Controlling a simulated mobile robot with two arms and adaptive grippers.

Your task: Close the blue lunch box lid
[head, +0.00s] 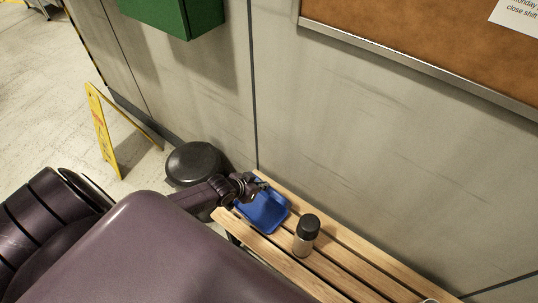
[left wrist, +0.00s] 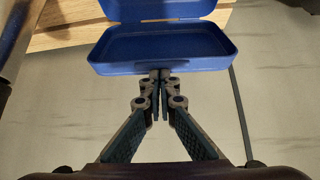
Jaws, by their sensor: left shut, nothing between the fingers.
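The blue lunch box (head: 264,214) is open on the slatted wooden bench, close to the wall. In the left wrist view its two halves are spread apart. The nearer half, apparently the lid (left wrist: 160,48), is a shallow tray shape, and the other half (left wrist: 155,10) is cut off at the top edge. My left gripper (head: 260,185) is at the far-left edge of the box. In the left wrist view the fingertips (left wrist: 160,76) are together and empty, right at the lid's outer rim; whether they touch it is unclear. My right gripper is out of view.
A bottle with a black cap (head: 306,235) stands on the bench (head: 340,267) to the right of the box. A dark round bin (head: 193,163) is beyond the bench's left end, near a yellow floor sign (head: 104,130). The wall (head: 370,150) runs close behind.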

